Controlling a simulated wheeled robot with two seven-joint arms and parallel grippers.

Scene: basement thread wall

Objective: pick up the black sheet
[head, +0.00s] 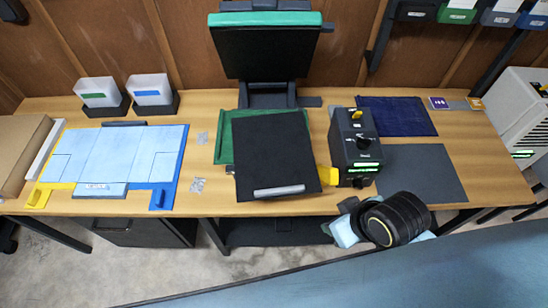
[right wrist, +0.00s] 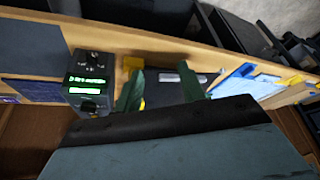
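The black sheet (head: 270,150) lies slightly turned over a green mat (head: 224,148) at the middle of the table, with a pale grey bar (head: 279,191) along its front edge. The bar also shows in the right wrist view (right wrist: 182,77), with part of the sheet (right wrist: 160,94) below it. My right gripper (right wrist: 160,90) is open, its two green fingers apart with the sheet in view between them. In the head view my right wrist is at the table's front edge, right of the sheet; its fingers are hard to make out. My left gripper is not in view.
A black device (head: 355,150) with a lit green display stands right of the sheet, a yellow part (head: 326,175) between them. A dark grey mat (head: 425,172) and a navy sheet (head: 397,115) lie further right. A black stand (head: 267,52) rises behind. A light blue board (head: 112,157) lies left.

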